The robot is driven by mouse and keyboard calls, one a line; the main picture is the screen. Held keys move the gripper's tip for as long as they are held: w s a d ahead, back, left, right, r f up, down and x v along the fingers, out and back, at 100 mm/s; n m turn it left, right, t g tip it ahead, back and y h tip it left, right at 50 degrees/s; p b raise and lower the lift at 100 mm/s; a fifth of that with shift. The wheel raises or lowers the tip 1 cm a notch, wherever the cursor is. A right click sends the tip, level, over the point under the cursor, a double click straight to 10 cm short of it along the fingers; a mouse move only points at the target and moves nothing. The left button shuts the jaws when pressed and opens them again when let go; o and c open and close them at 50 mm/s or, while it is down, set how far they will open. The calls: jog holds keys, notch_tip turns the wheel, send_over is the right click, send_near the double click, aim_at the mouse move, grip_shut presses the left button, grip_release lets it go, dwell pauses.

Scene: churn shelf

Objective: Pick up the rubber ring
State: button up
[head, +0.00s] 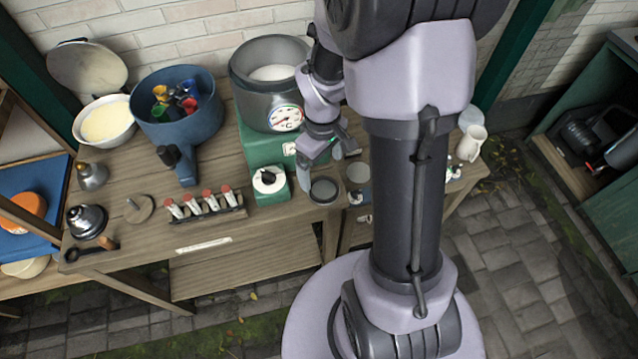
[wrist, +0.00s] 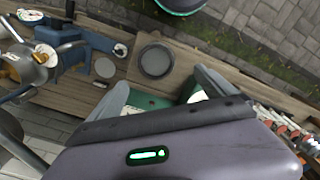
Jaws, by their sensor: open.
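A dark, round, ring-shaped piece (head: 323,190), which I take for the rubber ring, lies flat near the front edge of the wooden table. Its centre looks grey; I cannot tell whether it is an open ring or a shallow dish. It also shows in the wrist view (wrist: 155,61), whole, just beyond the fingertips. My gripper (head: 320,164) is open, pointing down, close above and behind the piece. In the wrist view my gripper (wrist: 162,84) has nothing held between its spread fingers. My arm hides part of the table to the right.
A small green box with a dial (head: 269,185) stands just left of the piece. A grey pot (head: 270,92) is behind on a green base. A small pale dish (head: 358,173) is at the right. A rack of red-capped vials (head: 205,205) is further left.

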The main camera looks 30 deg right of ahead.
jog(key=b, duration=0.1)
send_over(322, 189)
jog(key=f, duration=0.3)
jog(key=s+f, duration=0.1)
jog(key=shift+a+f, duration=0.2)
jog(key=shift+a, duration=0.1)
jog(key=f+b, duration=0.2)
jog(key=f, duration=0.1)
jog(key=w+f, duration=0.1)
jog(key=f, duration=0.1)
jog(key=shift+d+f+b, duration=0.1)
jog(key=shift+d+b, duration=0.2)
jog(key=shift+b, duration=0.1)
jog(key=shift+s, duration=0.1)
jog(key=shift+r, duration=0.2)
jog(key=c, duration=1.4)
